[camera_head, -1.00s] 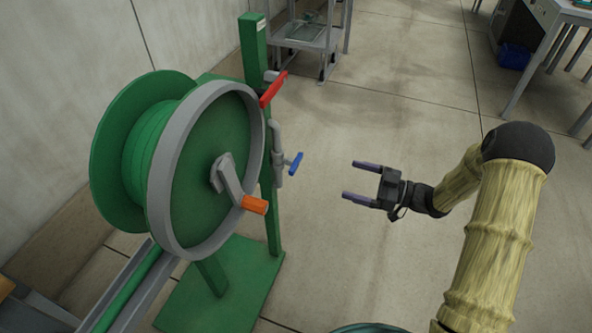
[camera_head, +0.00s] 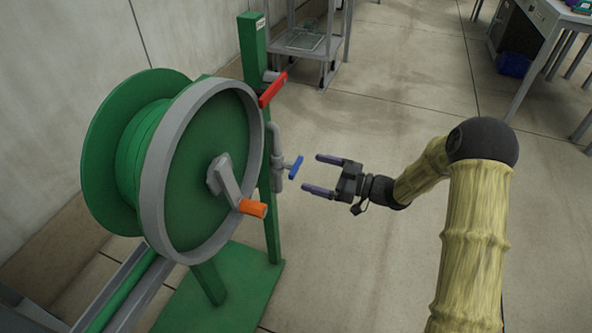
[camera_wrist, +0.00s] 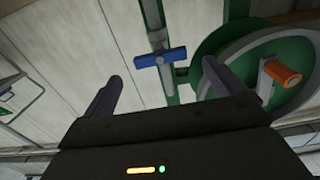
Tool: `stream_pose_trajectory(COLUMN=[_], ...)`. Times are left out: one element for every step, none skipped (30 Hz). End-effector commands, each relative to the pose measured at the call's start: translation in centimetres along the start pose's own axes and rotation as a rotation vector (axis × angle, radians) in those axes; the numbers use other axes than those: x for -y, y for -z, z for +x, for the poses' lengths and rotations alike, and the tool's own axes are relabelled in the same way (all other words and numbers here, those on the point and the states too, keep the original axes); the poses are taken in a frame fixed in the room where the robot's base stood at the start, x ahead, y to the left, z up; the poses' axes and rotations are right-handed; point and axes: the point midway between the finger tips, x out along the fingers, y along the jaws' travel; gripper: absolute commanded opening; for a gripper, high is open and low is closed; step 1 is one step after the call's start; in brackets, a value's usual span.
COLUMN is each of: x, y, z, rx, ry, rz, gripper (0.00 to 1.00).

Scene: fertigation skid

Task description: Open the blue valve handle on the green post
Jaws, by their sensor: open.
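The blue valve handle (camera_head: 295,167) sits on a grey pipe (camera_head: 277,150) fixed to the green post (camera_head: 257,60). In the wrist view the blue handle (camera_wrist: 160,58) is a short bar lying across the pipe, ahead of my gripper and between the lines of its fingers. My gripper (camera_head: 318,174) is open and empty. Its two fingertips point left at the handle, a small gap short of it and not touching. The fingers also show in the wrist view (camera_wrist: 162,78).
A red lever (camera_head: 272,90) is higher on the same post. A large green hose reel (camera_head: 205,170) with grey rim and orange crank grip (camera_head: 252,208) stands left of the handle. A grey cart (camera_head: 305,42) is behind. Floor right of the post is clear.

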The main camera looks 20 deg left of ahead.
Motion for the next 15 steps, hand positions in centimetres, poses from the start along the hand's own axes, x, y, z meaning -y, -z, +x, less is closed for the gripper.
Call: stream_pose_trajectory(x=[0.1,0.1,0.1,0.1,0.1,0.1,0.1,0.1,0.1,0.0,0.0,0.0,0.0,0.0,0.0], y=[-0.2,-0.2,-0.2,-0.2,-0.2,-0.2,-0.2,-0.2,-0.2,-0.2,-0.1,-0.1,-0.1,0.0,0.0], z=[1.0,1.5,2.2,2.8,3.3,3.9,4.4,4.8,5.3,5.7,5.9,6.2,6.4,6.5,6.6], rx=[0.000,0.000,0.000,0.000,0.000,-0.001,-0.001,0.000,0.001,0.001,0.000,0.000,0.000,0.000,0.000], ry=[0.004,0.004,0.002,0.003,0.004,0.003,0.002,0.003,0.002,0.001,0.000,0.000,0.000,0.001,0.000], rz=[-0.001,-0.001,-0.001,-0.002,-0.002,-0.001,-0.002,-0.002,-0.002,-0.002,-0.002,-0.002,-0.001,-0.001,0.000], gripper=[0.95,0.95,0.95,0.95,0.95,0.95,0.95,0.95,0.95,0.95,0.95,0.95,0.95,0.95,0.95])
